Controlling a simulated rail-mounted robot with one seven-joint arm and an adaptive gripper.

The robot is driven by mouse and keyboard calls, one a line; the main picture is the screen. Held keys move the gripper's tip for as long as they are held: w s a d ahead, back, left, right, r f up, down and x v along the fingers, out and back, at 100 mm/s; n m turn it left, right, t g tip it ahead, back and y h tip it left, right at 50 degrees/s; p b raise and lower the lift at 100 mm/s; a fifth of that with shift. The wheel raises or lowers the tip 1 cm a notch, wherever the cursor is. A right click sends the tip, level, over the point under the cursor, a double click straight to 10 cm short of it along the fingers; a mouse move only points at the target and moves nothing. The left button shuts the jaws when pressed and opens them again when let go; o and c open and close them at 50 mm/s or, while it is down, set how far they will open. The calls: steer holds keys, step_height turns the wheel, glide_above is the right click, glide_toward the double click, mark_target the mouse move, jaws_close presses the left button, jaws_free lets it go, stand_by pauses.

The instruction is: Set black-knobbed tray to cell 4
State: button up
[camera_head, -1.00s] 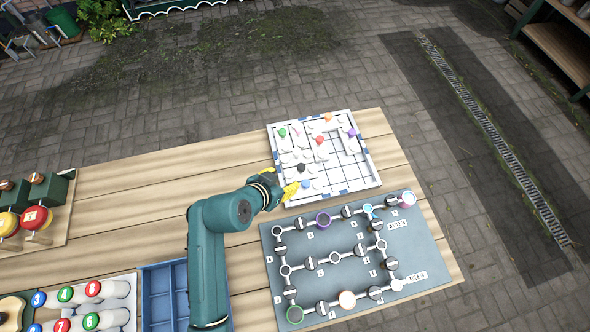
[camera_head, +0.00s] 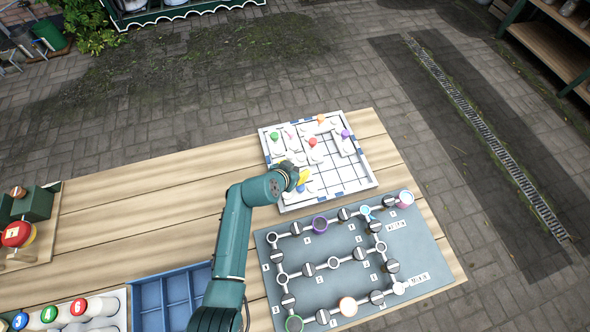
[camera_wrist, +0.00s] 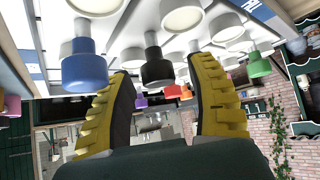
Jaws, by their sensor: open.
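In the head view my gripper hides the black knob. My gripper (camera_head: 302,177) is over the left part of the white gridded board (camera_head: 353,187). Its yellow fingers are open and apart in the wrist view (camera_wrist: 164,72), with the black knob seen between their tips. I cannot tell whether they touch it. A blue knob (camera_head: 301,188) is close by; it also shows in the wrist view (camera_wrist: 84,68). I cannot make out which cell is 4.
Other knobs on the board are green (camera_head: 274,135), red (camera_head: 313,142), orange (camera_head: 320,118) and purple (camera_head: 345,133). The board's right and front cells look bare. A grey panel with rings (camera_head: 345,250) lies in front; a blue compartment box (camera_head: 170,297) is front left.

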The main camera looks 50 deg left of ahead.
steer(key=shift+d, duration=0.1)
jaws_close()
steer(key=shift+f, duration=0.1)
